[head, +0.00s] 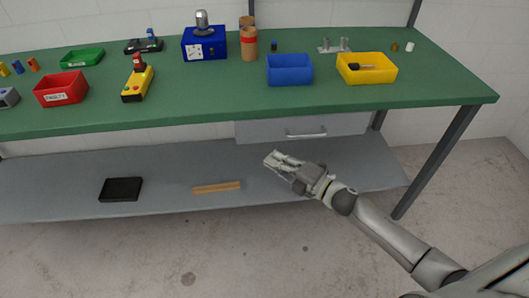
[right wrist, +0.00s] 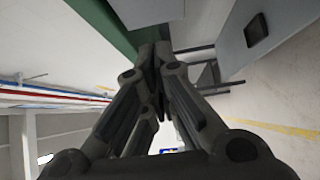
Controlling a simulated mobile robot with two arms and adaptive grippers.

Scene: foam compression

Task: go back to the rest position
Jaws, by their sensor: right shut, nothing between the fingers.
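My right gripper (head: 272,160) is in front of the green workbench (head: 215,112), below the level of its top and near the drawer front. Its arm comes in from the lower right. In the right wrist view its fingers (right wrist: 155,50) meet at the tips with nothing held between them. The gripper is apart from the bench and its objects. My left gripper is not in either view.
The bench holds a red bin (head: 61,89), a blue bin (head: 289,70), a yellow bin (head: 366,69) and a blue device (head: 204,45). A grey drawer (head: 305,128) hangs under the top. The lower shelf (head: 70,180) carries a black box (head: 121,189) and a wooden bar (head: 217,187). The front floor is clear.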

